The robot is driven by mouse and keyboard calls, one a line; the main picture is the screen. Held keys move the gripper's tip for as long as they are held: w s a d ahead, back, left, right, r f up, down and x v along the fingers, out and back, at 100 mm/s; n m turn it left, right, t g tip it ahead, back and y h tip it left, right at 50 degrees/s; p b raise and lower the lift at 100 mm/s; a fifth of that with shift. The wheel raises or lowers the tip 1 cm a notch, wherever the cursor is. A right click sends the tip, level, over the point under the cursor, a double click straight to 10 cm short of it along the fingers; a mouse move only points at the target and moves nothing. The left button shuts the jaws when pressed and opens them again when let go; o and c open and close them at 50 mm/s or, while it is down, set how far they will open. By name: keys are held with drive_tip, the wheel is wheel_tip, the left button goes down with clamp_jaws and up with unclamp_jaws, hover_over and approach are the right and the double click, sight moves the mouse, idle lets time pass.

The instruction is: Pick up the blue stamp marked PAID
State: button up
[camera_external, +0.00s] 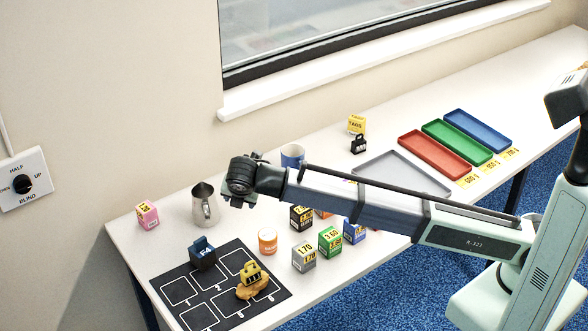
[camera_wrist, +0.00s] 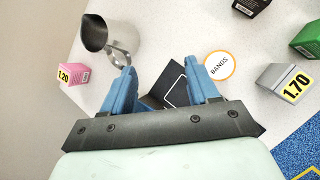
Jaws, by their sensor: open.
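A dark blue stamp (camera_external: 203,254) with a block handle stands upright on the black mat (camera_external: 172,271), in its upper-left part. It has small white marking that I cannot read clearly. My gripper (camera_external: 238,198) is above the table, behind and to the right of the stamp and well apart from it. In the wrist view my gripper (camera_wrist: 163,78) shows two blue fingers spread apart with nothing held. The black mat shows partly between and behind the fingers there; I cannot make out the stamp in that view.
A yellow stamp (camera_external: 252,273) sits on a brown lump on the mat. A metal pitcher (camera_external: 204,205) and pink box (camera_external: 147,214) stand behind the mat. An orange-labelled jar (camera_external: 267,240) and several small price boxes stand to the right. A black stamp (camera_external: 359,145) is farther back.

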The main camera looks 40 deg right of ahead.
drive_tip(key=w+d+r+m+g+y, duration=0.1)
drive_tip(key=w+d+r+m+g, duration=0.2)
drive_tip(key=w+d, duration=0.55)
drive_tip(key=w+d+m+g+y, duration=0.25)
drive_tip(key=w+d+m, duration=0.3)
drive_tip(key=w, duration=0.65)
drive_tip(key=shift+n+g+h, duration=0.25)
drive_tip(key=shift+n+h, duration=0.1)
drive_tip(key=shift+n, duration=0.1)
drive_tip(key=f, duration=0.8)
drive_tip(key=d+f, duration=0.1)
drive_tip(key=f, duration=0.4)
drive_tip(key=shift+w+f, duration=0.25)
drive_tip(key=shift+f, duration=1.2)
drive_tip(key=shift+w+f, duration=0.15)
drive_tip(key=shift+f, duration=1.2)
drive_tip(key=c, duration=1.1)
